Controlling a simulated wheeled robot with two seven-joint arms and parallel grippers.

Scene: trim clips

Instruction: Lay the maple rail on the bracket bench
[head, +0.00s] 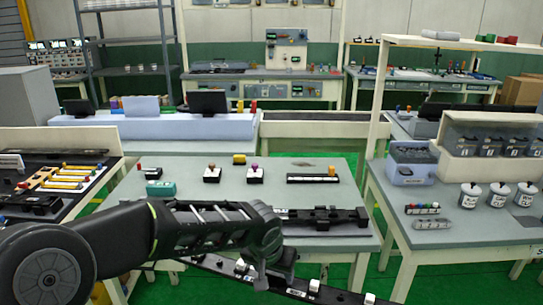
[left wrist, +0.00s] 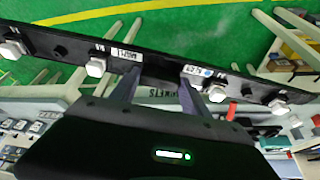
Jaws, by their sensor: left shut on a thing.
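My left gripper (head: 276,270) is shut on a long black rail (head: 335,294) and holds it off the floor in front of the centre bench (head: 225,235). The rail carries white clips along it and small white labels. It slants down to the right in the head view. In the left wrist view, my left gripper (left wrist: 158,82) grips the rail (left wrist: 155,70) near its middle, between two labels. The label ending in "KETS" shows behind the fingers on a bench edge. A black fixture with raised blocks (head: 315,217) lies on the centre bench, partly hidden by my arm. My right gripper is out of view.
A side bench (head: 375,195) with white jars stands right; another with yellow bars (head: 70,178) stands left.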

